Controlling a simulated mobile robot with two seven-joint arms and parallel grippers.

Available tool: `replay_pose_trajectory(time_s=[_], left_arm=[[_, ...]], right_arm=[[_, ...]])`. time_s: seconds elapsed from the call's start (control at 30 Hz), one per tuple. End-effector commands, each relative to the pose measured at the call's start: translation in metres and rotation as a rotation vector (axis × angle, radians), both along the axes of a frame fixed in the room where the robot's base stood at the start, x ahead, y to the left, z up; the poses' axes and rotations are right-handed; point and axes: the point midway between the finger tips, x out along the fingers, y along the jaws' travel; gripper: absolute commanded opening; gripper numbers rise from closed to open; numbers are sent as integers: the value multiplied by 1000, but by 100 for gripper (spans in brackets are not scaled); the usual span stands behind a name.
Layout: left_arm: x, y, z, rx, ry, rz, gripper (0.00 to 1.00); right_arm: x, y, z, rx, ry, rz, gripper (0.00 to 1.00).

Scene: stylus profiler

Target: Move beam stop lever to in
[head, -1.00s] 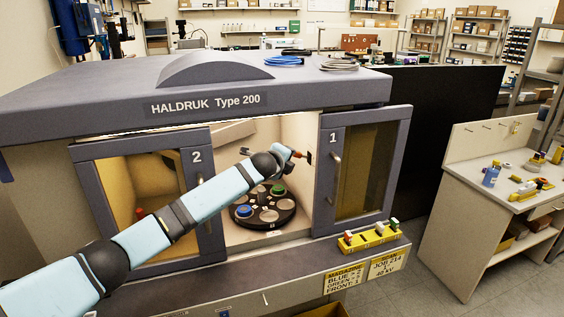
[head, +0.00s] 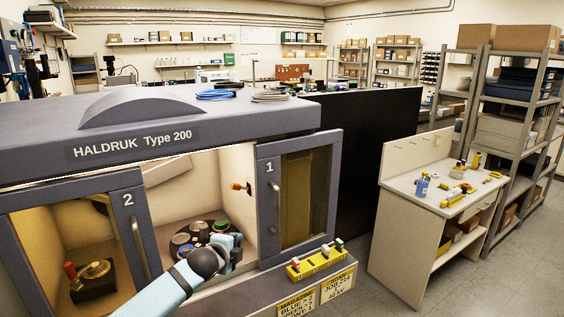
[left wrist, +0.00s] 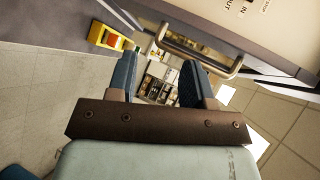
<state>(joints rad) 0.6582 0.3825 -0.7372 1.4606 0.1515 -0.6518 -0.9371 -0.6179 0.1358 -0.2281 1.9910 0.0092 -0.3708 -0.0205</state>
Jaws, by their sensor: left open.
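The beam stop lever (head: 238,187) is a small red-ended lever on a dark plate, on the right inner wall of the HALDRUK cabinet (head: 240,170). My left gripper (head: 237,241) is open and empty at the cabinet opening, below the lever and apart from it. Its two dark blue fingers (left wrist: 153,80) stand wide apart in the left wrist view. Printed wall lettering, including "IN", shows at the top of that view, but I cannot make out the lever there. The lever's exact setting is too small to tell. My right gripper is out of view.
Door 1 (head: 298,195) and its handle (head: 276,208) stand right of the opening; door 2 (head: 125,240) stands left. A round sample carousel (head: 190,238) is inside, partly behind my arm. A yellow magazine (head: 318,263) sits on the front ledge.

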Motion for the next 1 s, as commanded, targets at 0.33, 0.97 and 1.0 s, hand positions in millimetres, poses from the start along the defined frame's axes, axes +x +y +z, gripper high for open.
replay_pose_trajectory(time_s=[0.33, 0.97, 1.0], left_arm=[[-156, -32, -136, -530, 252, 133, 47], [-426, 23, -229, -1217, 522, 662, 47], [-434, 26, -230, -1234, 525, 681, 47]], right_arm=[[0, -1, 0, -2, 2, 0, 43], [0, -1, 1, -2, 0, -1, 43], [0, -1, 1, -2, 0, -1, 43]])
